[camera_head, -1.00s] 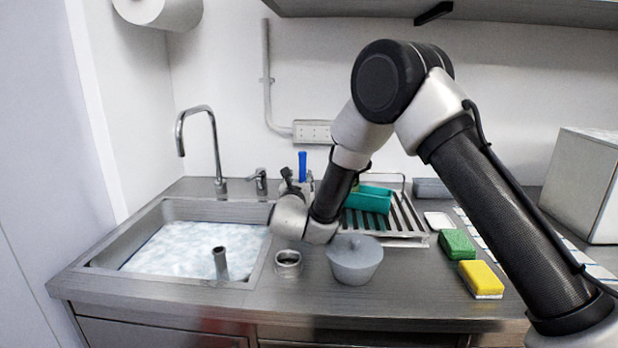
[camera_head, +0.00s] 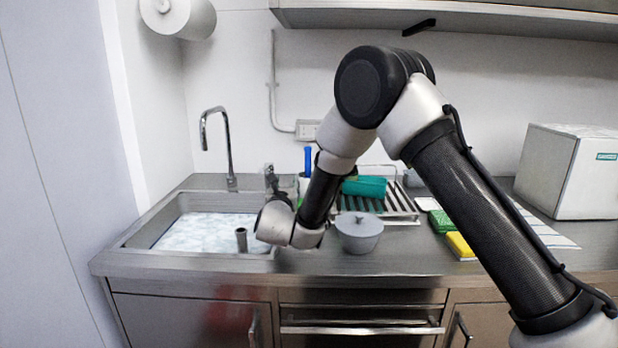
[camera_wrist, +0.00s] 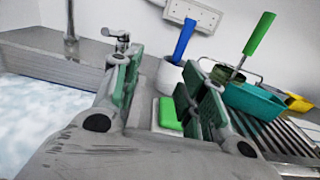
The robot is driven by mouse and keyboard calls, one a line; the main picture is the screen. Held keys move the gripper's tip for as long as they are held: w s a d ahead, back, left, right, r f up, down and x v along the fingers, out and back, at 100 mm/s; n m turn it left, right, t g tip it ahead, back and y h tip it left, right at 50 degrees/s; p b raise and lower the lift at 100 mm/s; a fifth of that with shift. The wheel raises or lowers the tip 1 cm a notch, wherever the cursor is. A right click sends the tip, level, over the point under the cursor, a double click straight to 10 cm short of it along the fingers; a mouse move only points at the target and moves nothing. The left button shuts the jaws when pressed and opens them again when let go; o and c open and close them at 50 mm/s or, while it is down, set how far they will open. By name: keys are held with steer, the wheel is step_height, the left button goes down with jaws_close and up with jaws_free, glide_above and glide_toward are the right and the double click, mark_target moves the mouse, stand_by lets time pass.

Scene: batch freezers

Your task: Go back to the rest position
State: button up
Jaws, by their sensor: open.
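My gripper (camera_wrist: 166,92) is open and empty in the wrist view, its two green-padded fingers spread apart. Between and beyond the fingers are a green sponge (camera_wrist: 171,113) on the counter and a white holder (camera_wrist: 168,76) with a blue-handled tool. In the head view my arm is bent over the counter, with its wrist beside the right edge of the sink (camera_head: 135,237). The gripper itself is mostly hidden behind the wrist there.
A grey lidded pot (camera_head: 359,236) stands right of my wrist. A drying rack (camera_head: 403,205) holds a teal container (camera_head: 365,187). Green (camera_head: 441,222) and yellow (camera_head: 459,246) sponges lie right of the pot. A white box (camera_head: 590,180) stands far right. A faucet (camera_head: 229,150) rises behind the sink.

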steer(key=d+r+m+g+h, duration=0.2)
steer(key=d+r+m+h, duration=0.3)
steer(key=d, duration=0.7)
steer(key=d+r+m+g+h, duration=0.2)
steer(key=d+r+m+h, duration=0.2)
steer(key=d+r+m, duration=0.5)
steer(key=s+d+r+m+g+h, duration=0.1)
steer(key=s+d+g, duration=0.1)
steer(key=s+d, duration=0.35)
steer(key=s+d+r+m+g, duration=0.1)
steer(key=s+d+m+g, duration=0.1)
steer(key=d, duration=0.7)
steer(key=s+d+m+g+y, duration=0.2)
steer(key=s+d+m+g, duration=0.4)
steer(key=s, duration=0.5)
steer(key=s+d+m+g+y, duration=0.1)
steer(key=s+d+m, duration=0.4)
steer(key=s+d, duration=0.45)
steer(key=s+a+f+m+y, duration=0.3)
steer(key=s, duration=0.5)
steer(key=s+a+f+m+t+y, duration=0.1)
steer(key=s+a+f+m+y, duration=0.2)
steer(key=s, duration=0.5)
steer(key=shift+s+a+f+m+y, duration=0.2)
steer(key=shift+s+a+m+y, duration=0.05)
steer(key=shift+a+m+y, duration=0.55)
